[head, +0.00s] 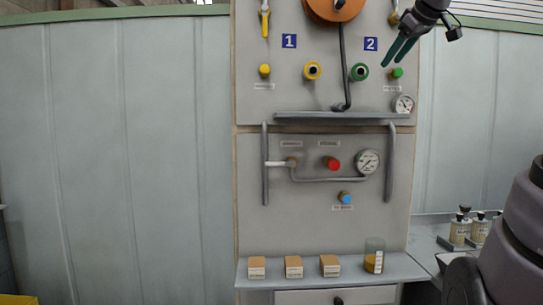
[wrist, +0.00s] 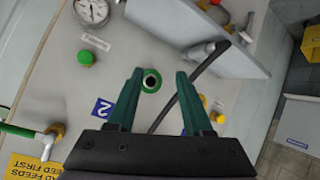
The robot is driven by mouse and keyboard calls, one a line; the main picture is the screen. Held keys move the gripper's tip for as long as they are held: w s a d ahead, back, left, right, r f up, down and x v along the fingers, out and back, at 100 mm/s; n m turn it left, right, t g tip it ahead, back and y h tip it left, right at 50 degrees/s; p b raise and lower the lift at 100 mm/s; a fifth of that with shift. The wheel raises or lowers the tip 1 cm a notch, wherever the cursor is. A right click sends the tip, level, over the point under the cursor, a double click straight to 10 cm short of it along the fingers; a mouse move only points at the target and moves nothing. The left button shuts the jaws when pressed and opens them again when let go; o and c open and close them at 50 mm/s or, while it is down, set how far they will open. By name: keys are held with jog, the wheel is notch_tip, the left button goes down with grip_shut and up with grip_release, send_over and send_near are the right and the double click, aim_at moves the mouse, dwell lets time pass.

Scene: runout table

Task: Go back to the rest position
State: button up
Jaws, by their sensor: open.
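My gripper (head: 391,65) is at the upper right of the panel in the head view, with its green fingers pointing down and left. In the wrist view my gripper (wrist: 159,73) has its two fingers spread apart with nothing held between them. The green-ringed port (wrist: 151,81) shows between the fingers, beyond them. The same port (head: 359,72) sits under the blue "2" label (head: 371,44) in the head view. The fingers look apart from the panel, but the exact gap is hard to tell.
The panel (head: 250,90) carries an orange reel (head: 334,8), a black hose (head: 342,60), a shelf (head: 340,115) and gauges (head: 367,162). Below, a counter (head: 390,267) holds small boxes and a jar (head: 375,255). Bottles (head: 460,231) stand at right.

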jog(key=s+a+f+m+g, duration=0.1)
jog(key=s+a+f+m, duration=0.1)
jog(key=s+f, duration=0.4)
jog(key=s+a+f+m+g, duration=0.1)
jog(key=s+a+f+m, duration=0.2)
jog(key=f, duration=0.8)
jog(key=s+a+f+m+g, duration=0.2)
jog(key=s+f+m, duration=0.3)
jog(key=s+f, duration=0.4)
jog(key=shift+a+m, duration=0.3)
jog(key=shift+a, duration=0.25)
jog(key=shift+f, duration=0.1)
